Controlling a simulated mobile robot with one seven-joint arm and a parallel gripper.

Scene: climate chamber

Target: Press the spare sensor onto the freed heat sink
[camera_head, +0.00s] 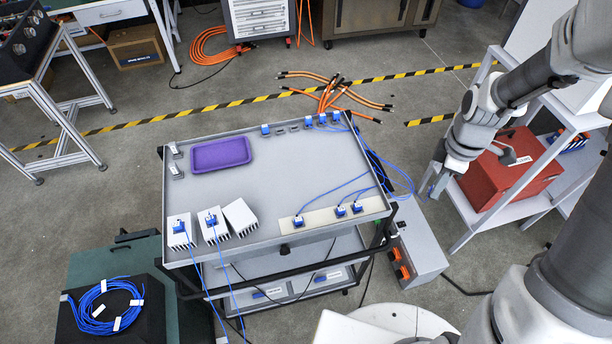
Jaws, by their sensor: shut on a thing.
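Three white finned heat sinks stand at the cart's front left corner. The left heat sink (179,232) and the middle heat sink (214,226) each carry a blue sensor with a blue cable. The right heat sink (240,217) is turned at an angle and its top is bare. My gripper (434,188) is off the cart's right side, well away from the heat sinks. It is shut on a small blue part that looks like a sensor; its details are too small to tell. Several blue sensors sit along the back rim, one at its left (265,130).
The grey cart (270,180) has a raised rim and a clear middle. A purple tray (221,153) lies at its back left. A beige strip (322,220) with three blue plugs lies at the front right. A shelf with a red toolbox (512,172) stands right of my gripper.

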